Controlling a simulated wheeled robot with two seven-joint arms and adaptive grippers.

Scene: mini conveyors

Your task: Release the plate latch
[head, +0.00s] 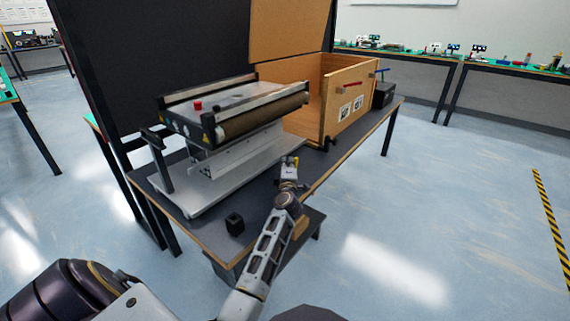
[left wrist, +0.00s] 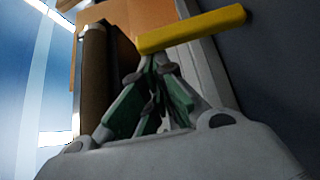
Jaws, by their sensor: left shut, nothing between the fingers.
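A yellow bar (left wrist: 190,30), which looks like the plate latch's handle, lies across the wrist view just past my fingertips. In the head view it shows only as a small yellow spot (head: 296,160) at my left gripper. My left gripper (head: 289,164) is at the front right edge of the conveyor's base plate (head: 210,187). Its green-padded fingers (left wrist: 153,68) are shut and empty, with the tips right beside the bar. I cannot tell if they touch it. The mini conveyor (head: 235,100) stands above the base plate. My right gripper is not in view.
The dark table (head: 205,228) carries a small black block (head: 235,224) near its front corner. An open wooden box (head: 332,100) stands behind the conveyor, with a black box (head: 384,94) beyond it. The floor to the right is clear.

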